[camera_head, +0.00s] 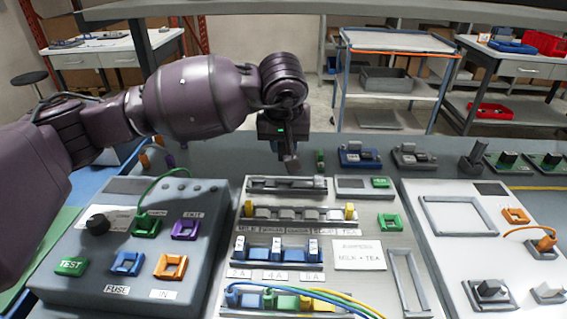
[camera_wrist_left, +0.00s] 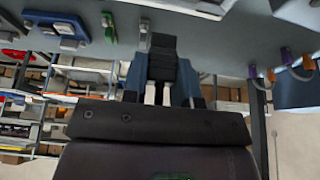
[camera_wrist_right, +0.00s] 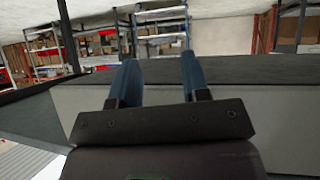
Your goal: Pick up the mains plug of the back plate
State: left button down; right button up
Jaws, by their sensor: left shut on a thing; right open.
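My left gripper (camera_head: 289,150) hangs over the back strip of the bench, behind the middle panel. In the left wrist view its blue fingers (camera_wrist_left: 163,78) are shut on a dark block, which looks like the mains plug (camera_wrist_left: 163,62); pale strips show below it. In the head view the plug (camera_head: 291,163) is small and partly hidden under the gripper. Whether it is clear of the back plate (camera_head: 330,148) I cannot tell. My right gripper (camera_wrist_right: 155,80) is open and empty in the right wrist view and out of the head view.
A small green part (camera_head: 320,158), a blue holder (camera_head: 360,156) and a dark grey holder (camera_head: 413,156) stand right of the left gripper. The left panel (camera_head: 100,265) has a raised green cable (camera_head: 150,190). The right panel (camera_head: 450,250) has an orange cable (camera_head: 525,231).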

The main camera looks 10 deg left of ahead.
pick_arm(q)
notch_tip(320, 180, up, 12)
jog(key=shift+p, duration=0.4)
jog(key=shift+f, duration=0.1)
dwell(0.3)
jog(key=shift+r, duration=0.65)
jog(key=shift+r+p, duration=0.35)
dwell(0.7)
notch_tip(320, 180, up, 3)
jog(key=shift+r+p, duration=0.1)
jog(key=shift+p, duration=0.5)
